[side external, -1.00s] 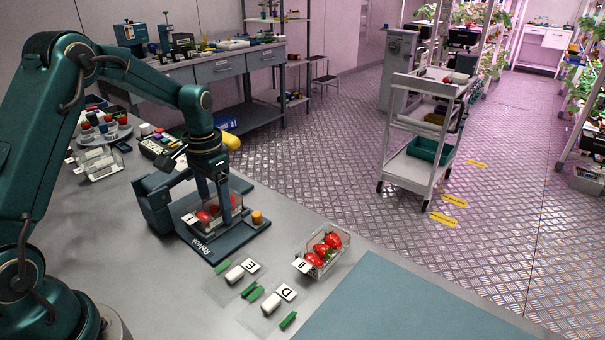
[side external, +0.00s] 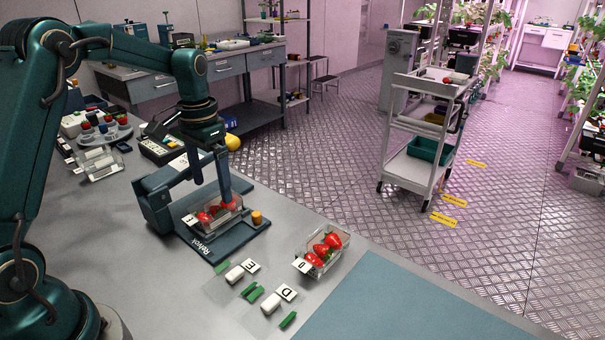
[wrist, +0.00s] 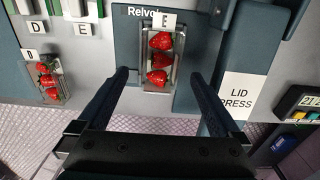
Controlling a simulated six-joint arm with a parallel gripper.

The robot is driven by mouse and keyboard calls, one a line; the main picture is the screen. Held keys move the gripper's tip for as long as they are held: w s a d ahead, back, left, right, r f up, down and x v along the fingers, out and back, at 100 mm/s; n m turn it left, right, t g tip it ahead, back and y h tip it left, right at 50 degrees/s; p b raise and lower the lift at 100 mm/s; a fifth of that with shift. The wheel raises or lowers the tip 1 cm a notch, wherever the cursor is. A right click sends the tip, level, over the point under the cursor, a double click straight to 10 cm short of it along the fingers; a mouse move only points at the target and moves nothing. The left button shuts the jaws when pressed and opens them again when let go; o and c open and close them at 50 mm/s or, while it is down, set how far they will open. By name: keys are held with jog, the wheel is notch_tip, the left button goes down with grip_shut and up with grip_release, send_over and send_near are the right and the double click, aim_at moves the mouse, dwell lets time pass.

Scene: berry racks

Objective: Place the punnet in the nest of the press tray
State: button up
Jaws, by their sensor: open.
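A clear punnet (side external: 222,214) of strawberries, with a white letter label, sits on the dark blue press tray (side external: 225,252). It looks to be in the tray's nest, but the nest's edges are hidden beneath it. The punnet also shows in the wrist view (wrist: 158,62), lined up with the tray. My gripper (side external: 209,178) is above the punnet, open and empty. In the wrist view my gripper's fingers (wrist: 162,75) stand apart on either side of the punnet, with gaps between.
The lid press (side external: 155,205) stands at the tray's left. A second strawberry punnet (side external: 322,252) stands to the right, near the bench's far edge. White blocks and green pieces lie on the near bench. A blue mat (side external: 400,300) at the right is clear.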

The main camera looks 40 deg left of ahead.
aim_at(216, 208)
notch_tip(216, 208, up, 6)
jog(key=s+d+r+t, duration=0.3)
jog(key=s+d+r, duration=0.2)
jog(key=s+d, duration=0.15)
jog(key=s+d+f+t, duration=0.2)
jog(key=s+d, duration=0.4)
jog(key=s, duration=0.3)
jog(key=shift+f+t, duration=0.3)
jog(key=shift+f, duration=0.55)
